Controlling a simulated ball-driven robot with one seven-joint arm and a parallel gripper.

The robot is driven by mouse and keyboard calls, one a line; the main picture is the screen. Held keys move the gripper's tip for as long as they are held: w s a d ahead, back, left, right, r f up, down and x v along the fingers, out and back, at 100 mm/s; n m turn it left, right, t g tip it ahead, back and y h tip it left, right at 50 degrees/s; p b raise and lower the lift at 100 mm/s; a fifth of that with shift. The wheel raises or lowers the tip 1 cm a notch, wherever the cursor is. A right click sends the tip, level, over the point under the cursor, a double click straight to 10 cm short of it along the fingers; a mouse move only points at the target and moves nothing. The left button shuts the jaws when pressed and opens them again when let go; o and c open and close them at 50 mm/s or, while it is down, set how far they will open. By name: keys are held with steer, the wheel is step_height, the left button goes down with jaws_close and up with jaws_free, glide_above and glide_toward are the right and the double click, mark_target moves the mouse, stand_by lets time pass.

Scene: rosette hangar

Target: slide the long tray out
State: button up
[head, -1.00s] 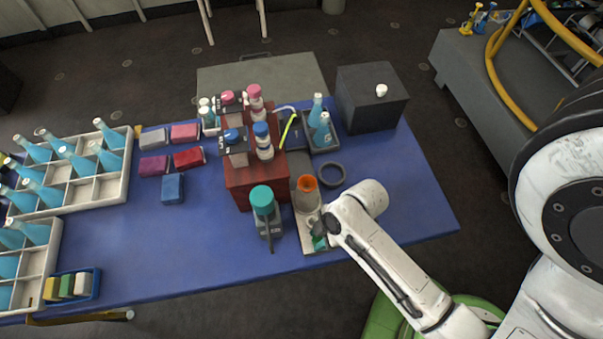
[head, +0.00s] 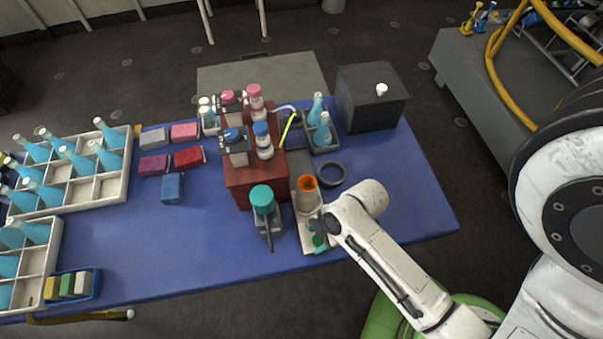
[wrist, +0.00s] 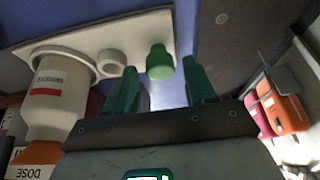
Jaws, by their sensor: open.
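The long tray, pale and narrow, lies near the blue table's front edge (head: 308,246); its edge also shows in the wrist view (wrist: 105,38). A green knob (head: 318,240) stands at its near end. A bottle with an orange rim (head: 307,190) stands on the tray farther back. In the wrist view the green knob (wrist: 159,63) appears just beyond the fingertips, near the gap between them. My gripper (wrist: 163,80) is open, its two teal fingers apart and empty. Whether either finger touches the knob I cannot tell. In the head view my arm largely hides the fingers.
A teal-capped bottle (head: 263,205) stands left of the tray. A red chest (head: 240,185) carrying several bottles stands behind it. A black ring (head: 331,175) lies to the right, with a dark box (head: 371,98) farther back. The table's front right corner is clear.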

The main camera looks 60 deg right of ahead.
steer(key=shift+r+p, duration=2.5)
steer(key=shift+r, duration=1)
